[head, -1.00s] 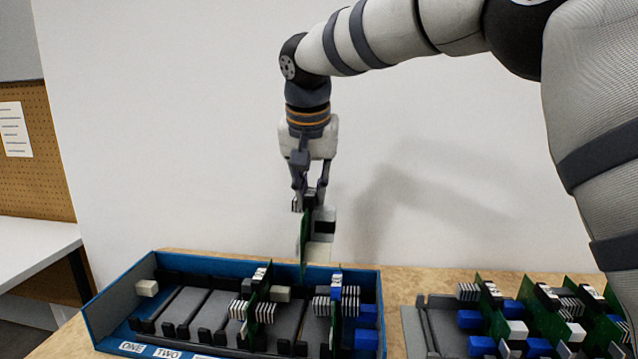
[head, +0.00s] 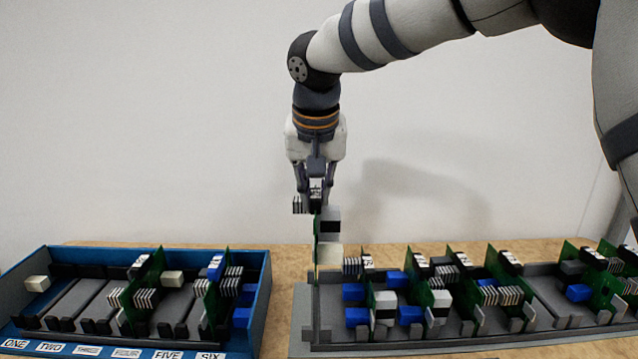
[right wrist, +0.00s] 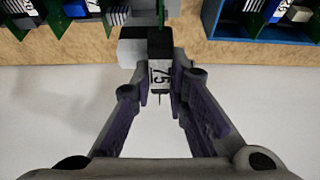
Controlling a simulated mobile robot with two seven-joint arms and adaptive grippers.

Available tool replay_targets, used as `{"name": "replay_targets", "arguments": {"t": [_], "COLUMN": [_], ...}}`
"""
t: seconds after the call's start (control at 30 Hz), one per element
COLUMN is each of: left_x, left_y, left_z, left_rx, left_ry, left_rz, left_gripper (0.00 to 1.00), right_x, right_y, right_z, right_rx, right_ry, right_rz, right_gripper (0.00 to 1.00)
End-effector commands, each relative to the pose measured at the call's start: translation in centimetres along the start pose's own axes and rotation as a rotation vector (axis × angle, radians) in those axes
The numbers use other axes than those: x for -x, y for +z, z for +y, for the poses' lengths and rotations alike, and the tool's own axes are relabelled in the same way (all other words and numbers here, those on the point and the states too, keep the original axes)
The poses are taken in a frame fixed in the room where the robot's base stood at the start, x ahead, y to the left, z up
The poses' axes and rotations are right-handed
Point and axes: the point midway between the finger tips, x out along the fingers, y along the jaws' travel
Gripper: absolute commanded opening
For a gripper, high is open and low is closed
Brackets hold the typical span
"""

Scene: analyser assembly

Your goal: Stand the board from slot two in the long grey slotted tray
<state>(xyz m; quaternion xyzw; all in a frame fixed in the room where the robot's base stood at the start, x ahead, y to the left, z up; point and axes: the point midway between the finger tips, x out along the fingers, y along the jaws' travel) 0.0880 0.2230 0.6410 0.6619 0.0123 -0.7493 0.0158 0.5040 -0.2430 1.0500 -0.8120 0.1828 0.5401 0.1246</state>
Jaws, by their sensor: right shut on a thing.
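My right gripper (head: 315,190) is shut on the top of a green board (head: 317,235) that carries grey and white blocks. In the right wrist view (right wrist: 160,90), its fingers close on the board's label (right wrist: 159,75), which reads 75. The board hangs upright, edge-on to the head camera, by the left end of the long grey slotted tray (head: 301,318). Its lower edge is near the tray's back rim; I cannot tell its exact height or depth. Slot two of the blue box (head: 263,295) at left is empty. My left gripper is not in view.
Several green boards with blue, white and striped blocks stand in the grey tray, one (head: 383,300) close to the right of the held board. The blue box holds boards near labels FOUR and SIX. A narrow gap of wooden table separates box and tray.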

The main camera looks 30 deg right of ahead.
Motion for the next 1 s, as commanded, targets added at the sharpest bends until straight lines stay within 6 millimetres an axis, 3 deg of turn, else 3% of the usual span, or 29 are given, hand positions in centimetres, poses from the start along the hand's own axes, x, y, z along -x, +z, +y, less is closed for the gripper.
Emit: {"name": "replay_targets", "arguments": {"t": [0.7,1.0], "left_x": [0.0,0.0], "left_y": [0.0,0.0], "left_z": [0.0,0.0], "left_rx": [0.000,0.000], "left_ry": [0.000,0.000], "left_rz": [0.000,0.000], "left_gripper": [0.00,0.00], "right_x": [-6.0,-7.1], "right_y": [2.5,3.0], "right_z": [0.1,0.1], "right_rx": [0.000,-0.001], "right_ry": [0.001,0.000], "right_rz": [0.000,0.001], "right_gripper": [0.00,0.00]}}
